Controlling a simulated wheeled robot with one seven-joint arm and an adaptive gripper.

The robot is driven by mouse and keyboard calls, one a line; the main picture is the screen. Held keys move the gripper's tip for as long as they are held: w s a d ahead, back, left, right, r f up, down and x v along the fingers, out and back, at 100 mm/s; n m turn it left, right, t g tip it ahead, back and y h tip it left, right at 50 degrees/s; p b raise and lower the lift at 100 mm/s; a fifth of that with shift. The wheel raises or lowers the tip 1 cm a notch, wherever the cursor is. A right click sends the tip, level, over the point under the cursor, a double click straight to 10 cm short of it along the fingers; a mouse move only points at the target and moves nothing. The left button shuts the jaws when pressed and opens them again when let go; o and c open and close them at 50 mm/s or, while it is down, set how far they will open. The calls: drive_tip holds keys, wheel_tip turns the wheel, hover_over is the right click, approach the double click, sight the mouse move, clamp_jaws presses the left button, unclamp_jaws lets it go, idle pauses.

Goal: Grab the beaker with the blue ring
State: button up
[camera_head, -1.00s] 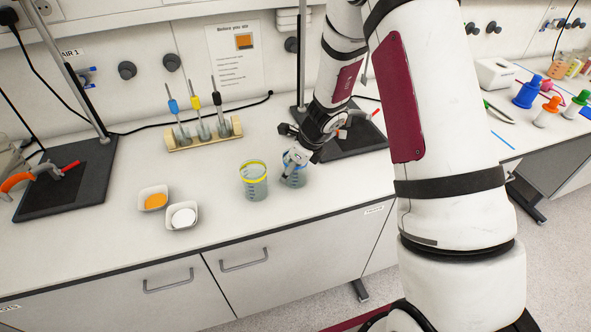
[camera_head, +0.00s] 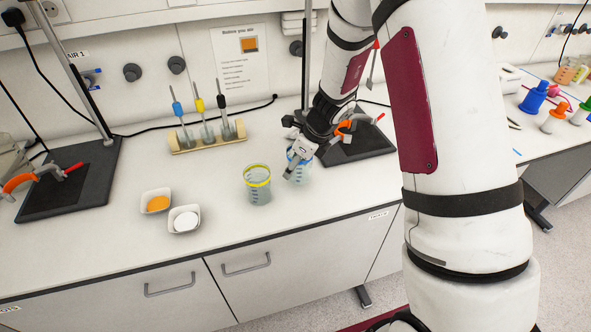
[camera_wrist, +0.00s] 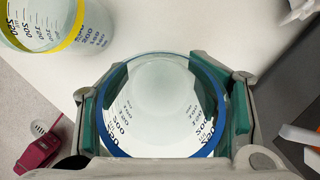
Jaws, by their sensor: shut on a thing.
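The beaker with the blue ring (camera_wrist: 158,105) is clear glass with dark volume marks. It sits between the two green-padded fingers of my gripper (camera_wrist: 165,108) in the wrist view, with a pad against each side. In the head view the blue-ringed beaker (camera_head: 300,172) is partly hidden behind my gripper (camera_head: 298,165), at the front part of the bench. A second beaker, with a yellow ring (camera_head: 257,185), stands just left of it, apart from it. The yellow-ringed beaker (camera_wrist: 62,28) also shows at the upper left of the wrist view.
Two small white dishes, one with orange contents (camera_head: 156,202) and one with white contents (camera_head: 185,220), lie left of the beakers. A wooden rack (camera_head: 208,136) with coloured-top rods stands behind. Stand bases (camera_head: 75,185) flank the area.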

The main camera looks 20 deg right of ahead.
drive_tip(key=s, duration=0.4)
drive_tip(key=s+d+r+b, duration=0.1)
drive_tip(key=s, duration=0.3)
drive_tip(key=s+d+b, duration=0.1)
drive_tip(key=s, duration=0.4)
drive_tip(key=shift+s+d+r, duration=0.1)
drive_tip(key=shift+r, duration=0.05)
drive_tip(key=shift+s+d+r+p, duration=0.1)
drive_tip(key=shift+s+p, duration=0.05)
drive_tip(key=shift+s, duration=0.45)
drive_tip(key=shift+s+d+r+p, duration=0.1)
drive_tip(key=shift+s+p, duration=0.05)
drive_tip(key=shift+s, duration=0.4)
